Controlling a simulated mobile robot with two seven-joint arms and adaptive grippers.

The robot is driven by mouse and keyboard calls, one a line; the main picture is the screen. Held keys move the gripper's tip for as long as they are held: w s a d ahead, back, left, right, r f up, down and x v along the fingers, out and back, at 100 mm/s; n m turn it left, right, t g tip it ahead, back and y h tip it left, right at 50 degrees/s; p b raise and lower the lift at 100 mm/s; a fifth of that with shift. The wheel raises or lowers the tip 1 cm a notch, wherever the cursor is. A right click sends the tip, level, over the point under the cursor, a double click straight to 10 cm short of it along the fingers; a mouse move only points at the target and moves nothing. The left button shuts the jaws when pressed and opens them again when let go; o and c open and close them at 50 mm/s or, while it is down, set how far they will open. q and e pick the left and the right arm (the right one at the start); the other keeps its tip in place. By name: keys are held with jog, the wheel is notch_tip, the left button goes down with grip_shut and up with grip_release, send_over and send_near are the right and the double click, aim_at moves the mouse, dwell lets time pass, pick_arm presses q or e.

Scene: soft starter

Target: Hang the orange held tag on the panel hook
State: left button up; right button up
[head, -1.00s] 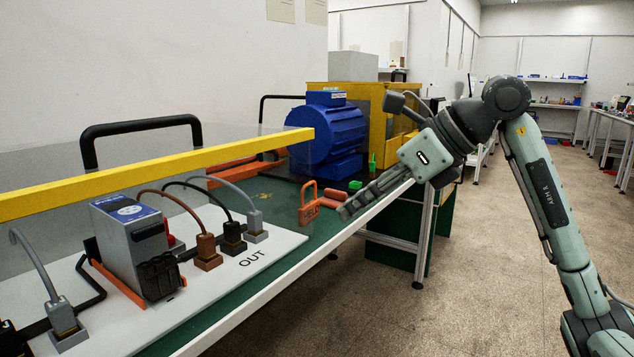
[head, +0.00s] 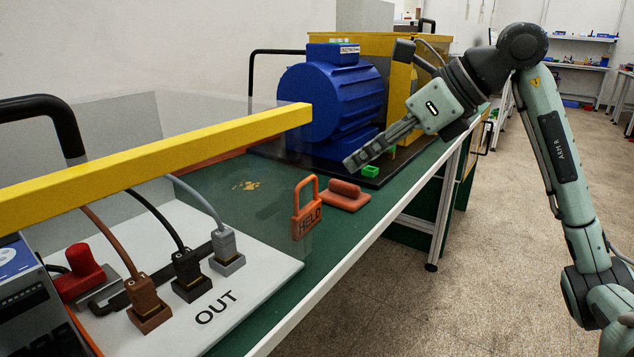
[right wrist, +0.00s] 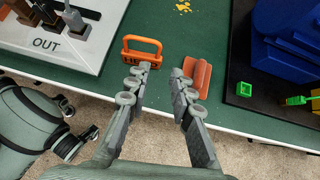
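The orange tag (head: 306,223), shaped like a padlock with a loop and marked HELD, is on the green table near its front edge. It also shows in the right wrist view (right wrist: 142,58), by the tip of my left-hand finger; whether they touch is unclear. My right gripper (head: 352,163) is above the table, up and right of the tag in the head view. In the right wrist view its fingers (right wrist: 161,75) are apart with nothing between them. My left gripper is not in view. I cannot make out the panel hook.
An orange block (head: 345,196) lies right of the tag. The white OUT board (head: 235,295) with plugged cables is at left, under a yellow bar (head: 150,160) on a clear panel. A blue motor (head: 330,105) stands behind.

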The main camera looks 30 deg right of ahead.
jog(key=x, duration=0.6)
jog(key=shift+w+a+f, duration=0.15)
jog(key=shift+a+f, duration=0.1)
jog(key=shift+f, duration=0.05)
jog(key=shift+b+x, duration=0.5)
jog(key=shift+x, duration=0.35)
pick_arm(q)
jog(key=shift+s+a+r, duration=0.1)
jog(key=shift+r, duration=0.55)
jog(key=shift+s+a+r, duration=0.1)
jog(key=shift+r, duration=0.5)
pick_arm(e)
jog(key=shift+w+a+f, duration=0.15)
jog(key=shift+w+f, duration=0.15)
jog(key=shift+w, duration=0.1)
grip_shut()
jog(key=shift+r, duration=0.1)
notch_tip(320, 180, up, 5)
jog(key=p, duration=0.4)
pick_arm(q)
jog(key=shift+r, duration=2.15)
pick_arm(e)
notch_tip(320, 180, up, 5)
send_over(317, 189)
jog(key=s, duration=0.1)
jog(key=shift+d, duration=0.4)
